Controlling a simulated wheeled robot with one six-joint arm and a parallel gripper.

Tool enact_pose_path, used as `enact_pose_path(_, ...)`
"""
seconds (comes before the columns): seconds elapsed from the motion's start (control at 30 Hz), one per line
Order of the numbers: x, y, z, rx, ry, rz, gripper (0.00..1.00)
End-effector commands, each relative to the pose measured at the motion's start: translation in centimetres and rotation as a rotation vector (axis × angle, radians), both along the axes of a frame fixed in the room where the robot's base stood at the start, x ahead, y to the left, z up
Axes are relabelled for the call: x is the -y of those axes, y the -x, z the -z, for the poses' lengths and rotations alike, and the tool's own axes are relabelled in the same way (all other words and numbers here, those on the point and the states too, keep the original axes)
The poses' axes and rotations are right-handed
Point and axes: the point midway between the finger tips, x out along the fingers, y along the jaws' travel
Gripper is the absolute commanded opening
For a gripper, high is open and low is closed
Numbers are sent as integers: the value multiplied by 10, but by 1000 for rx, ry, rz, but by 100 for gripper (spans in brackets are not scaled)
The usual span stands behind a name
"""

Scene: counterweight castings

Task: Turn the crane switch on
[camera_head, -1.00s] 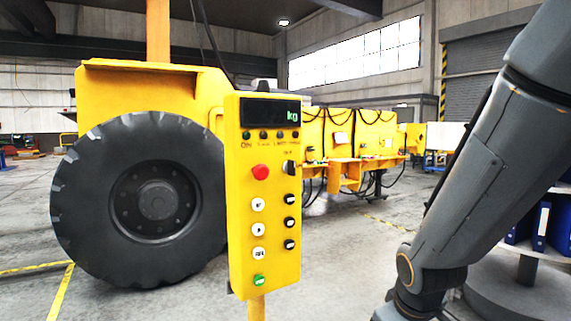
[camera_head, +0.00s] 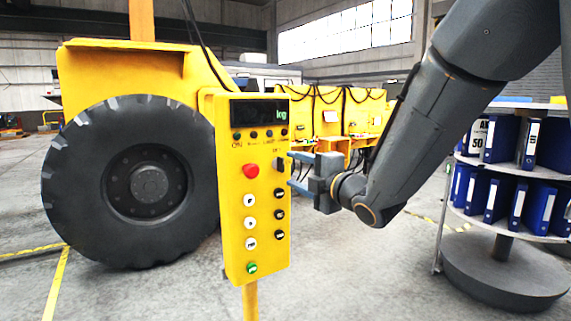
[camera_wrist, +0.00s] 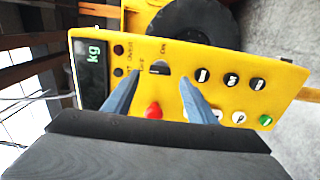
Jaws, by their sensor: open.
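The yellow control panel (camera_head: 240,235) stands on a post at the centre of the head view. Its black rotary switch (camera_head: 280,163) is at the upper right of the panel face, beside a red button (camera_head: 251,171). My gripper (camera_head: 292,170) is open, with its two blue fingers pointing at the switch from the right. In the wrist view the switch (camera_wrist: 160,68) shows just ahead of the gap between the fingertips (camera_wrist: 160,80), with small ON and OFF labels near it. The fingers appear apart from the knob; the exact distance is unclear.
A kg display (camera_head: 260,112), white and black buttons and a green button (camera_head: 252,267) share the panel. A large black tyre (camera_head: 130,182) stands behind left. A round shelf with blue binders (camera_head: 545,145) stands at the right.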

Motion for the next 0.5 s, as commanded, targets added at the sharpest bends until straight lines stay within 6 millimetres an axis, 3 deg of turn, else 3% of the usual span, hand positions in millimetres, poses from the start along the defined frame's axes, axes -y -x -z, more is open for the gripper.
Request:
enact_pose_path(0.2, -18, -26, -1, -1, 0, -1, 52)
enact_pose_path(0.5, -28, -43, 0, -3, -2, 1, 52)
